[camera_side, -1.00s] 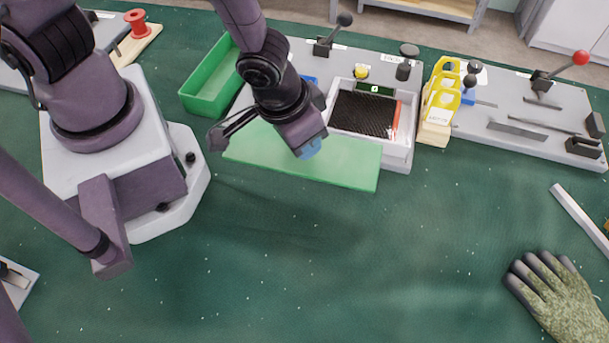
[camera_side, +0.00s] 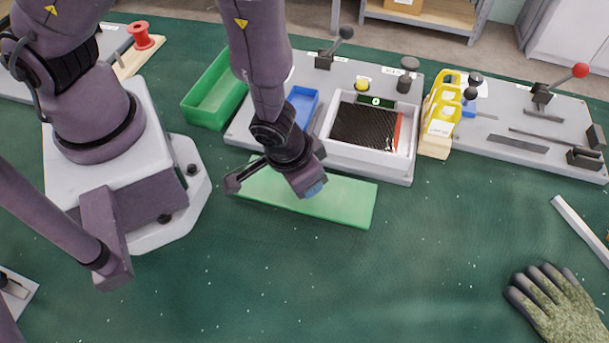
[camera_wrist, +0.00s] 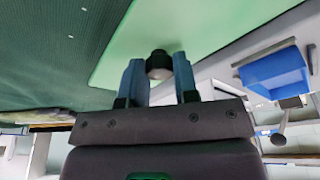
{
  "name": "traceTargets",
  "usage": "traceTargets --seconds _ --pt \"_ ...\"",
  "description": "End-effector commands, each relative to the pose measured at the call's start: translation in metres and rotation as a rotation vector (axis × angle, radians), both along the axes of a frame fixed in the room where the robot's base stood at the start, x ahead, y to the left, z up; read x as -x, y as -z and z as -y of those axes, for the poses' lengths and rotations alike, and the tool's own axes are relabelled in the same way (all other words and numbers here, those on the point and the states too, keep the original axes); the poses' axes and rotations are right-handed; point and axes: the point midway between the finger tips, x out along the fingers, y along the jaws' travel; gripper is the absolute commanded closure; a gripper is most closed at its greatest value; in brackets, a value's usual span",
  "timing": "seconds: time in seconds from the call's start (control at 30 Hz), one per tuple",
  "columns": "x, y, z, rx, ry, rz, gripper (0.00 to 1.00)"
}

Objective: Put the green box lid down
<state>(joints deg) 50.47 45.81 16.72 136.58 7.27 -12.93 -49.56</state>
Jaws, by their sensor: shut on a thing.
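The green box lid (camera_side: 345,201) is a flat green panel in the side view, in front of the grey fixture plate. My gripper (camera_side: 314,190) is over its middle and covers part of it. In the wrist view my gripper (camera_wrist: 156,72) has its two blue fingers shut on a dark round knob (camera_wrist: 158,64) on the lid (camera_wrist: 185,30). I cannot tell for sure whether the lid touches the mat or hangs just above it. The open green box (camera_side: 215,88) stands behind and to the left of the lid.
Behind the lid, the grey plate carries a blue tray (camera_side: 303,104) and a white frame (camera_side: 368,160) with a dark mesh. A yellow rack (camera_side: 440,110) stands to its right. A camouflage glove (camera_side: 560,300) lies at front right. The mat (camera_side: 350,285) in front is clear.

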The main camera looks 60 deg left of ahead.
Motion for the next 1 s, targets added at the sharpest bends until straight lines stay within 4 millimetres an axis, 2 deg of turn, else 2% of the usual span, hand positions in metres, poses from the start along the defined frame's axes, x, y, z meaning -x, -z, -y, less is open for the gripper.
traceTargets --seconds 0.13,0.17,0.27,0.67,0.77,1.0 --pt "0.000 0.003 0.000 -0.001 0.000 -0.001 0.99" --pt "0.000 0.003 0.000 -0.002 -0.001 -0.001 0.70" --pt "0.000 0.003 0.000 -0.001 0.000 -0.001 0.47" --pt "0.000 -0.004 0.000 0.001 0.000 0.002 0.47" --pt "0.003 -0.015 0.001 0.001 0.000 0.003 0.47" --pt "0.014 -0.054 0.002 0.003 0.002 0.005 0.47"
